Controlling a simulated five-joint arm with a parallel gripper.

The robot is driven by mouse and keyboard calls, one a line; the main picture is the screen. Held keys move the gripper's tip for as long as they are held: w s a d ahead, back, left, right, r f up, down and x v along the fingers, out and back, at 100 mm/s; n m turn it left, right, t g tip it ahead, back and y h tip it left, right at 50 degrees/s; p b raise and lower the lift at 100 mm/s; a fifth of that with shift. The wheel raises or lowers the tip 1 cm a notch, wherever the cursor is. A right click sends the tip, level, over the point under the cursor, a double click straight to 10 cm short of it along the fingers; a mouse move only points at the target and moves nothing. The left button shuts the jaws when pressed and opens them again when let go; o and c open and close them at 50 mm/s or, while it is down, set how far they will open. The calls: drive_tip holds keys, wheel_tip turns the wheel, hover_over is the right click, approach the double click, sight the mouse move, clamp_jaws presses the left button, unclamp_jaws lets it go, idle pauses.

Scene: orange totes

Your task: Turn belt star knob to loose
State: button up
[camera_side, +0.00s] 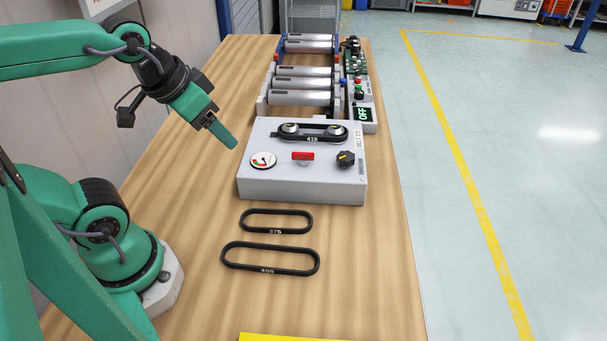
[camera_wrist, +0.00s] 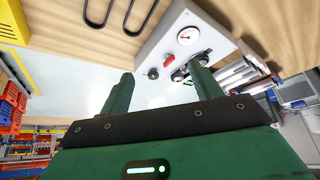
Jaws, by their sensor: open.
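The black star knob (camera_side: 346,159) with a yellow mark sits on the right of the grey belt box (camera_side: 256,187). It also shows in the wrist view (camera_wrist: 153,73), small and upside down, between my fingers in the picture. A belt (camera_side: 312,133) marked 415 lies around two silver pulleys at the back of the box. A red handle (camera_side: 303,156) and a round gauge (camera_side: 263,160) are left of the knob. My gripper (camera_side: 225,135) hangs in the air left of and above the box, clear of the knob. In the wrist view my gripper (camera_wrist: 160,88) is open and empty.
Two loose black belts, marked 375 (camera_side: 276,213) and 455 (camera_side: 270,246), lie on the wooden table (camera_side: 345,285) in front of the box. A roller conveyor (camera_side: 300,98) stands behind it, with a display (camera_side: 362,114) reading OFF. A yellow edge shows at the front.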

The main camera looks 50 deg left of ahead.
drive_tip(key=shift+w+m, duration=0.6)
drive_tip(key=shift+w, duration=0.2)
drive_tip(key=m+g, duration=0.6)
drive_tip(key=m, duration=1.3)
hover_over(346, 156)
wheel_tip(346, 156, down, 8)
drive_tip(key=shift+n, duration=0.3)
drive_tip(key=shift+f, duration=3.9)
drive_tip(key=shift+c, duration=0.2)
